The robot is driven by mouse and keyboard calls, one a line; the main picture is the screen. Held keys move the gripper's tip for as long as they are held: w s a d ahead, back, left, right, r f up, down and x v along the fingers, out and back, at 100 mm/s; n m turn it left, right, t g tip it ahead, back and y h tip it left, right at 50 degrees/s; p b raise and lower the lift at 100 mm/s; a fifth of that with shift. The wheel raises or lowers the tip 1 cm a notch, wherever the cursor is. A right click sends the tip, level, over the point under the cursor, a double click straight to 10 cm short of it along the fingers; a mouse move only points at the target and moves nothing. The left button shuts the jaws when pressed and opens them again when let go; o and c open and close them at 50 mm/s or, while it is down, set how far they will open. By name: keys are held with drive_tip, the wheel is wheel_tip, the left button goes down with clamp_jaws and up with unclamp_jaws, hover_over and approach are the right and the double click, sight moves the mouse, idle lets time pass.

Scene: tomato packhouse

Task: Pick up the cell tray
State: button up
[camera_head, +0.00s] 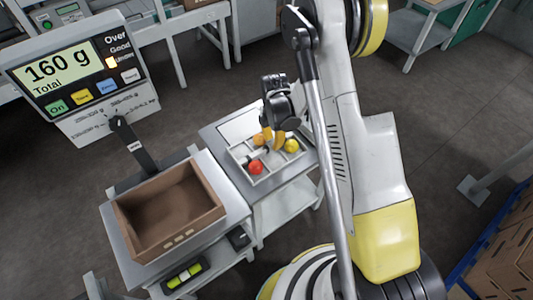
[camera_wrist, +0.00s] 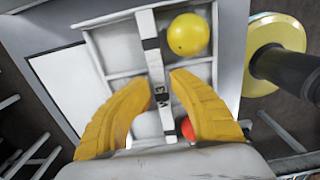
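The cell tray (camera_head: 270,162) is a shallow, light grey tray with divided cells on a small table. The yellow (camera_wrist: 188,34) and red (camera_wrist: 188,128) tomatoes show right of the strip. My gripper (camera_wrist: 162,80) is open, its yellow fingers on either side of the strip with gaps showing. In the head view my gripper (camera_head: 272,147) points down over the tray.
An empty brown crate (camera_head: 170,240) stands on the scale left of the tray. The scale display (camera_head: 68,72) reads 160 g. A white panel (camera_head: 241,126) lies on the table behind the tray. Cardboard boxes (camera_head: 508,250) stand at the far right.

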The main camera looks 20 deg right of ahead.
drive_tip(key=shift+f, duration=0.85)
drive_tip(key=shift+w+a+f, duration=0.1)
drive_tip(key=shift+f, duration=0.05)
clamp_jaws()
